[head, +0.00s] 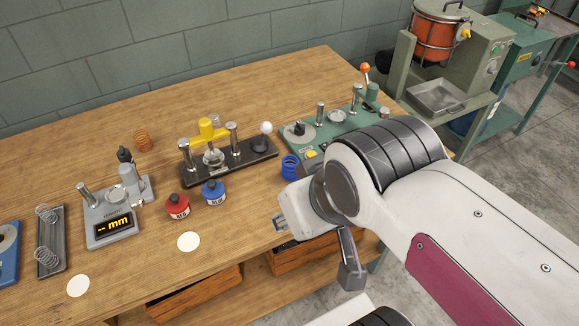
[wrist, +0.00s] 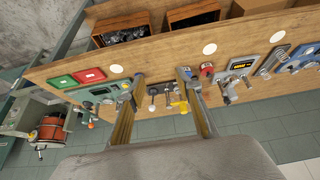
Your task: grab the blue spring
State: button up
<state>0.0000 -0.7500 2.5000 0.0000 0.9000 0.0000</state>
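The blue spring (head: 290,167) stands on the wooden workbench (head: 250,262), just right of the black fixture's end and in front of the green fixture. My gripper (wrist: 161,76) is open, with its two fingers wide apart and nothing between them but a view of the bench. In the head view it is partly hidden by my wrist, on the near side of the spring and apart from it. In the wrist view I cannot clearly make out the spring; it may lie by the left finger.
A black fixture (head: 263,149) with posts and a green fixture (head: 300,144) flank the spring. An orange spring (head: 143,141) is farther back. Bare bench lies around the white disc (head: 188,242).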

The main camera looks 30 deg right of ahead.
aim_at(289, 167)
jog(key=shift+o, duration=1)
